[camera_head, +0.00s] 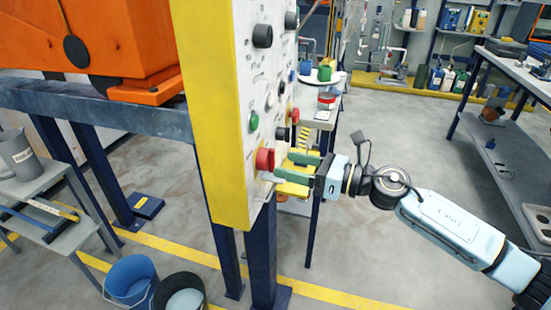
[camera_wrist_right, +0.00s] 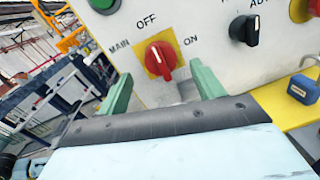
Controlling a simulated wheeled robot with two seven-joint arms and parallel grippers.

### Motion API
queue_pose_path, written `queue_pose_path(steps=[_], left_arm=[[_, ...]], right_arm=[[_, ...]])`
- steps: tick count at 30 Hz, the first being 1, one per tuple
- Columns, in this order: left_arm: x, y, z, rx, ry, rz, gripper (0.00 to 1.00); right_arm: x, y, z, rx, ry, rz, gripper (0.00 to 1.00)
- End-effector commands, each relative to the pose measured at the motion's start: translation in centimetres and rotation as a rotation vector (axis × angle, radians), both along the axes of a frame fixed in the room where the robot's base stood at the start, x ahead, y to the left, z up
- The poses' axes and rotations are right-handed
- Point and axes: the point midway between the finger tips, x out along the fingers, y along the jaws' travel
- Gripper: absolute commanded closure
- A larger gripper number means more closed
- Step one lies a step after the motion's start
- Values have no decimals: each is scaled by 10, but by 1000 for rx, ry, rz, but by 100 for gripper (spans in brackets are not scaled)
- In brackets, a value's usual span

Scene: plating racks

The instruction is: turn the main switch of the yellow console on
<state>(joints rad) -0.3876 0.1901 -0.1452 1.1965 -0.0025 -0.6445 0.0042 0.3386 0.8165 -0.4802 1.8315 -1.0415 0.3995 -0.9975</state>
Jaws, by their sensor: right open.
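The main switch is a red rotary knob (camera_wrist_right: 162,61) on a yellow square plate, with MAIN, OFF and ON printed around it. Its pale mark appears to point up toward OFF. In the head view the red knob (camera_head: 264,160) sits low on the white face of the yellow-sided console (camera_head: 212,110). My right gripper (camera_head: 281,166) is open in front of it. In the wrist view its green fingers (camera_wrist_right: 160,70) stand apart on either side of the knob; I cannot tell whether they touch it. My left gripper is not in view.
A green button (camera_head: 254,121) and a black selector knob (camera_wrist_right: 244,30) are close by on the same face. A blue padlock-like item (camera_wrist_right: 303,89) lies on a yellow ledge at the right. A blue bucket (camera_head: 131,280) stands on the floor at the lower left.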

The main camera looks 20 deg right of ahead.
Motion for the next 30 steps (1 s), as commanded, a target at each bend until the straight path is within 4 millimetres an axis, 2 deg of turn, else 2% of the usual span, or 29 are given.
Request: queue_pose_path(steps=[3, 9, 20, 30], left_arm=[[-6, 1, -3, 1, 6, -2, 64], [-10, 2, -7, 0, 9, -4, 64], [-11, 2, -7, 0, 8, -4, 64], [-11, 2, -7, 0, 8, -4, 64]], right_arm=[[13, 16, 2, 0, -2, 2, 33], [25, 31, 0, 1, 0, 0, 33], [27, 34, -1, 0, 1, 0, 34], [27, 34, 0, 0, 1, 0, 77]])
